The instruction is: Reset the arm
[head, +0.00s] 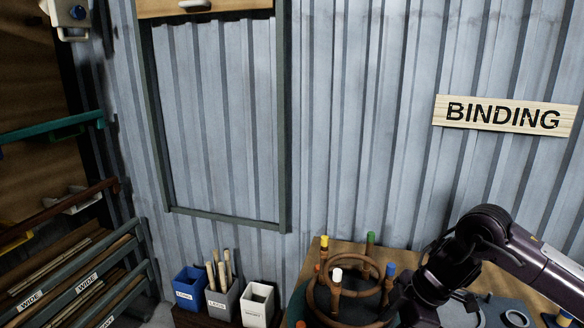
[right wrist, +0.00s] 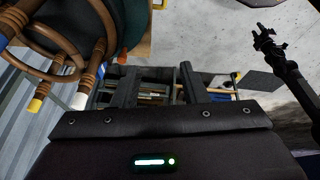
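My right arm comes in from the right in the head view and bends down at the rattan piece; its fingers are not visible there. In the right wrist view my right gripper (right wrist: 158,82) has its two dark fingers apart with nothing between them. The rattan frame (head: 362,262), brown rings on posts with coloured tips, stands on the table just left of that arm. It also shows at the upper left of the wrist view (right wrist: 92,68), beside the fingers. My left gripper (right wrist: 266,38) shows small at the upper right of the wrist view, far from the rattan; its opening is unclear.
Blue (head: 191,287), grey (head: 222,300) and white (head: 257,303) bins stand left of the table; the grey one holds several sticks. Racks marked WIDE (head: 85,283) stand at the far left. A BINDING sign (head: 503,115) hangs on the corrugated wall. Dark rings (head: 516,318) lie at the right.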

